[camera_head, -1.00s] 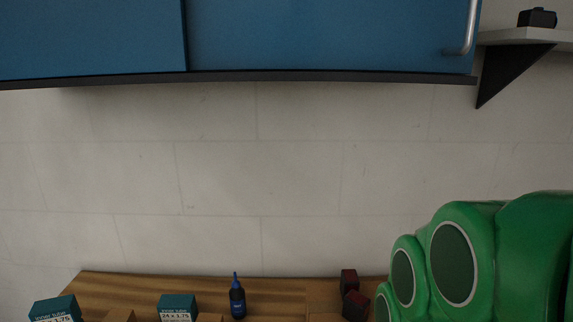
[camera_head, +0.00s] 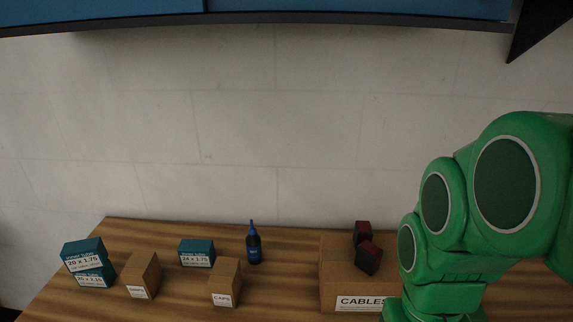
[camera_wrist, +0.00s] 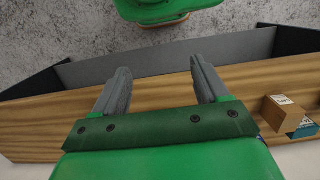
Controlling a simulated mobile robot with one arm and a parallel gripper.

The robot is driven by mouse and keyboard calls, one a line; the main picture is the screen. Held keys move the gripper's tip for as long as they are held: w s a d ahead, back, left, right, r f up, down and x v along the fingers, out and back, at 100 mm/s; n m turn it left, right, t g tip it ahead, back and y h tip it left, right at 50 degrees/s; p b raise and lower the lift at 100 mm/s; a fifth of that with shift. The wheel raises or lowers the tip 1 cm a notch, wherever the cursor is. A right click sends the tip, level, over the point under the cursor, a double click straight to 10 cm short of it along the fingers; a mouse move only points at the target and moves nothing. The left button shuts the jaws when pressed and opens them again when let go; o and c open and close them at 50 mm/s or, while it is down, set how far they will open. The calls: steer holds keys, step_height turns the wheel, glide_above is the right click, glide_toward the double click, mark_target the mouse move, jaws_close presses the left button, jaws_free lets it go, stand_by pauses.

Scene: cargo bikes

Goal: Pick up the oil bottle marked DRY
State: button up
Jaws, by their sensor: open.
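A small dark bottle with a blue pointed cap (camera_head: 253,246) stands upright on the wooden bench, in the middle of the head view. It has a blue label, too small to read there, so I cannot tell whether it says DRY. My gripper (camera_wrist: 157,78) shows in the wrist view with its two grey fingers apart and nothing between them. It is over the bench edge, away from the bottle. In the head view my green arm is at the right and the fingers are not visible.
The wooden bench (camera_head: 290,275) holds teal inner tube boxes (camera_head: 197,253), small brown boxes including one marked CAPS (camera_head: 225,283), and a CABLES carton (camera_head: 340,285). Dark red blocks (camera_head: 367,258) are at the carton. A blue cabinet (camera_head: 360,8) hangs above.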

steer(key=w+a+r+m+g+y, duration=0.1)
steer(key=w+a+r+m+y, duration=0.15)
steer(key=w+a, duration=0.65)
steer(key=w+a+r+m+g+y, duration=0.1)
steer(key=w+a+m+y, duration=0.4)
steer(key=w, duration=0.5)
steer(key=w+a+f+m+y, duration=0.1)
steer(key=w+a+m+y, duration=0.25)
steer(key=w, duration=0.65)
steer(key=w+a+f+m+y, duration=0.15)
steer(key=w+a+m, duration=0.3)
steer(key=w, duration=0.55)
glide_toward(248, 244)
steer(key=a+f, duration=0.2)
steer(key=shift+w+f+n+y, duration=0.25)
steer(key=shift+f+n, duration=0.1)
steer(key=shift+f, duration=0.05)
steer(key=shift+s+a+f, duration=0.1)
steer(key=shift+a+f, duration=0.15)
steer(key=shift+f, duration=0.1)
steer(key=shift+r+x, duration=0.15)
steer(key=shift+x, duration=1.6)
steer(key=shift+r+x, duration=0.15)
steer(key=shift+x, duration=1.6)
steer(key=shift+a, duration=0.2)
steer(key=shift+c, duration=0.3)
steer(key=c, duration=1)
